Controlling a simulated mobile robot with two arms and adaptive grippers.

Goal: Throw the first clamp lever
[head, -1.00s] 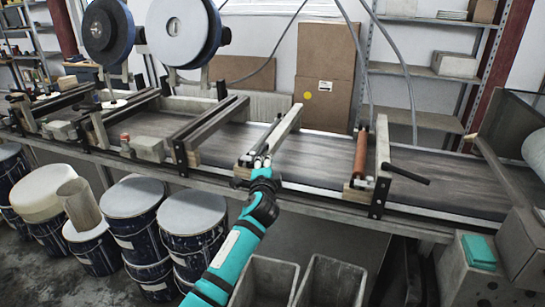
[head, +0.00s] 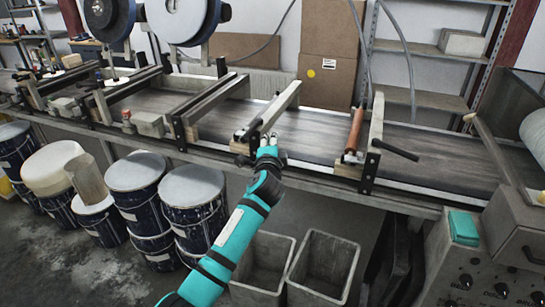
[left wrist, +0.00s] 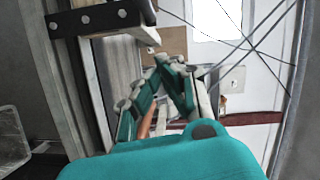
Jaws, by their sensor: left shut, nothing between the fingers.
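My left gripper (head: 268,150) is at the near end of the middle crossbar (head: 275,108) over the conveyor, just right of its end block. In the left wrist view its teal fingers (left wrist: 168,62) come together at the tips, shut with nothing seen between them. A small dark fitting (head: 242,134) sits at the crossbar's near end, left of the fingertips; I cannot tell whether it is a clamp lever or whether the gripper touches it. A black lever (head: 395,150) sticks out to the right from the crossbar farther right. My right gripper is not in view.
The conveyor belt (head: 320,134) runs across behind the front rail. An orange-brown roller (head: 355,130) stands beside the right crossbar. Two open grey bins (head: 325,262) are below, with dark drums (head: 192,205) at left. A grey control box (head: 480,265) is at lower right.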

